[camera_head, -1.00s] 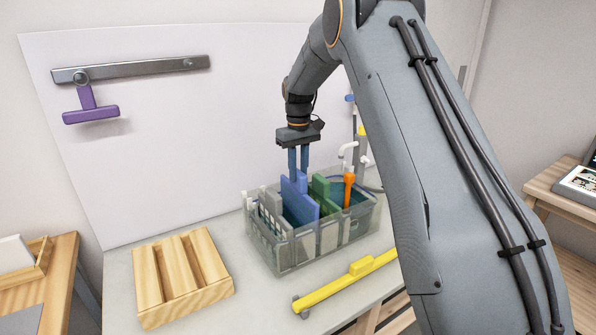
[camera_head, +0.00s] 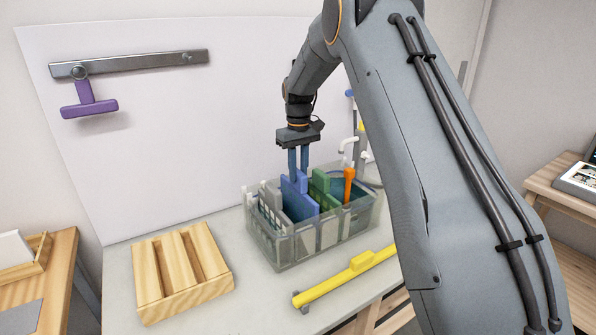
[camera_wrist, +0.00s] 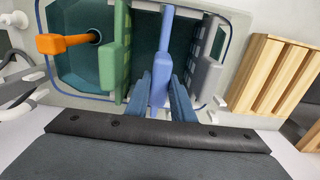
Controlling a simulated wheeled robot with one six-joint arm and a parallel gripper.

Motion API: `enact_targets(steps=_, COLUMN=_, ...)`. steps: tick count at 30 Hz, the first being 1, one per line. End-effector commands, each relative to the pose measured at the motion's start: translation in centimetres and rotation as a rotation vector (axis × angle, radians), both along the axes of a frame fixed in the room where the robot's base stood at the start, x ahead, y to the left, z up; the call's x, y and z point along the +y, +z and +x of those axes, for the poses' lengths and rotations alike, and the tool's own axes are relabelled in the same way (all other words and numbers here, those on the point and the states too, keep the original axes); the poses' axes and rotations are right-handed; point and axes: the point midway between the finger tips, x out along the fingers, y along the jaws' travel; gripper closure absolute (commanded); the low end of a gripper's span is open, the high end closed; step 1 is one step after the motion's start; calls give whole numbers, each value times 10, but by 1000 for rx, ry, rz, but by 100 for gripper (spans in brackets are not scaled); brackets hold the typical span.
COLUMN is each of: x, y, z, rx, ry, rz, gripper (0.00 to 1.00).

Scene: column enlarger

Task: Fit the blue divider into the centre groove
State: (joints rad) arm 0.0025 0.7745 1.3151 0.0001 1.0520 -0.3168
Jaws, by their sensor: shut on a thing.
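The blue divider (camera_head: 299,198) stands upright in the middle of the grey translucent crate (camera_head: 292,255), between a green divider and pale grey ones. My gripper (camera_head: 299,163) is above the crate, pointing down, shut on the divider's top tab. In the wrist view the blue divider (camera_wrist: 162,65) lies between the two blue fingers (camera_wrist: 162,95), running down into the crate. The divider's lower edge and the centre groove are hidden, so I cannot tell whether it is seated.
A green divider (camera_head: 320,184) and an orange-handled thing (camera_head: 348,182) stand in the crate's right side; grey dividers (camera_head: 272,207) stand at left. A slotted wooden block (camera_head: 183,270) lies left. A yellow bar (camera_head: 345,277) lies in front. A purple handle (camera_head: 90,108) hangs on the back board.

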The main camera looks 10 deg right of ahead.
Motion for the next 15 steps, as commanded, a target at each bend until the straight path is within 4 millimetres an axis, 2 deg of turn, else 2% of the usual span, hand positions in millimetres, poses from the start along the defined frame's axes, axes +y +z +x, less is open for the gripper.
enact_targets(steps=15, x=0, y=-9, z=0, rx=-1, ry=0, rz=0, gripper=100)
